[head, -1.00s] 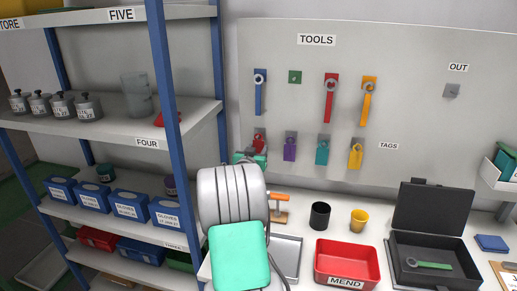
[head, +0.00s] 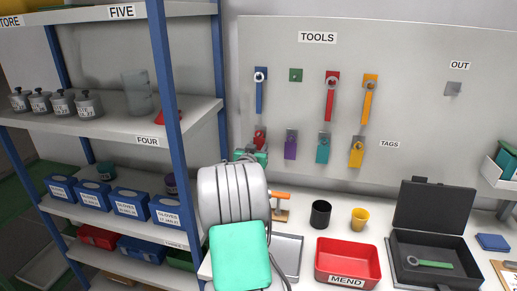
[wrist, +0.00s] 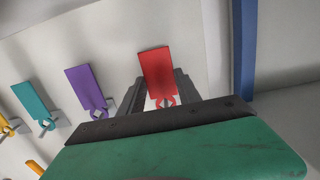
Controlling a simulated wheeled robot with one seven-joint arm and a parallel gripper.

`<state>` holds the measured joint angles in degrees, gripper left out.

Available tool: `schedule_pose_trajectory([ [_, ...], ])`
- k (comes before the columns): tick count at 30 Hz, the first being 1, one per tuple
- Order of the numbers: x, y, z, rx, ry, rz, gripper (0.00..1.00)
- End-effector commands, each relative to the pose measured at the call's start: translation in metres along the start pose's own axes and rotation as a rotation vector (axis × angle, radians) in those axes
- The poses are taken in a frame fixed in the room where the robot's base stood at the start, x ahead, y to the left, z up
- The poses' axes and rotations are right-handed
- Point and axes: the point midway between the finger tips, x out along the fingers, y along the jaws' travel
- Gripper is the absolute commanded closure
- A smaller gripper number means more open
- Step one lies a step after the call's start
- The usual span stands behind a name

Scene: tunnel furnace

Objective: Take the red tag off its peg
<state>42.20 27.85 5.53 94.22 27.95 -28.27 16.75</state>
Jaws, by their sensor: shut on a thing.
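The red tag (head: 259,138) is at the left end of the lower row of tags on the tools board, partly hidden behind my arm. My gripper (head: 258,151) is at it, mostly hidden by my own arm. In the wrist view the red tag (wrist: 157,70) is between the two dark fingers of my gripper (wrist: 160,98), which is shut on it. Its ring end shows near the fingers. Its peg is hidden, so I cannot tell whether the ring is still around it.
A purple tag (head: 291,147), a teal tag (head: 323,149) and a yellow tag (head: 356,152) hang to the right. Tools hang above them. The blue shelf post (head: 170,110) is close on the left. A red bin (head: 347,262) and an open black case (head: 433,245) stand on the bench.

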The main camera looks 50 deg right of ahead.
Motion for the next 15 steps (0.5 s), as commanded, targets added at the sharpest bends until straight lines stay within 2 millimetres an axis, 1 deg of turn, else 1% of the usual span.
schedule_pose_trajectory([
  [5, -0.002, 0.000, -0.002, 0.000, 0.001, -0.001, 0.89],
  [15, -0.025, -0.001, -0.002, 0.000, 0.000, -0.002, 0.89],
])
